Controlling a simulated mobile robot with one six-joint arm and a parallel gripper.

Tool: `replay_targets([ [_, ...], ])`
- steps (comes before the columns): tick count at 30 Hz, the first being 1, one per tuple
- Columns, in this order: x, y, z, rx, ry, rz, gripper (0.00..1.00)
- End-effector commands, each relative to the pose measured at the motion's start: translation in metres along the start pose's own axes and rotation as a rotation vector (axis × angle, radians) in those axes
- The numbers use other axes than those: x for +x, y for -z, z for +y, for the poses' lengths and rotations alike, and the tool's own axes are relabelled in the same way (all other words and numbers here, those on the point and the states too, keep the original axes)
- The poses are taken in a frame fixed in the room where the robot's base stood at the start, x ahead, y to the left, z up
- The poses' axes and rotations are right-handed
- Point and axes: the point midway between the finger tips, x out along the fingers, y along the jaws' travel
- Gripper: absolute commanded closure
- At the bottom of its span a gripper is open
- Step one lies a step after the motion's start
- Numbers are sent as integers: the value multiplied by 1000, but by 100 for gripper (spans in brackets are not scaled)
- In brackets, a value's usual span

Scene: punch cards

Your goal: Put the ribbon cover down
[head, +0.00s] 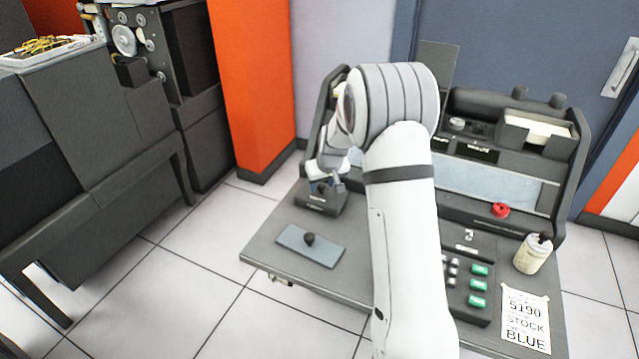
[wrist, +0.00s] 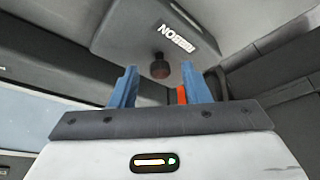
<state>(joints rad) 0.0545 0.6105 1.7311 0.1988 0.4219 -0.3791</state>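The ribbon cover (wrist: 120,38) is a dark grey housing with a white RIBBON label, upside down in the wrist view, and a dark round knob (wrist: 160,66). In the head view the cover (head: 318,204) sits at the left end of the punch desk. My gripper (head: 321,182) is right over it, partly hidden by my arm. In the wrist view its two blue fingers (wrist: 159,72) stand apart, with the knob showing in the gap between their tips. No contact with the knob can be made out.
A flat blue-grey plate (head: 296,252) with a black knob lies on the desk (head: 268,238) in front of the cover. Green keys (head: 478,285), a bottle (head: 533,254), a red knob (head: 500,210) and a paper note (head: 526,318) are at the right. A dark machine (head: 95,150) stands at left.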

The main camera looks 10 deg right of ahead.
Motion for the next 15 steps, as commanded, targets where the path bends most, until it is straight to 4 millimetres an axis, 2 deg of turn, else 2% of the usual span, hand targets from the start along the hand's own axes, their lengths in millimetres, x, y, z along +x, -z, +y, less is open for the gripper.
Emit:
replay_targets([
  [8, -4, 2, 0, 1, 0, 1, 58],
  [11, -17, 2, 1, 1, -1, 3, 58],
  [15, -47, 2, 1, 1, -2, 5, 58],
])
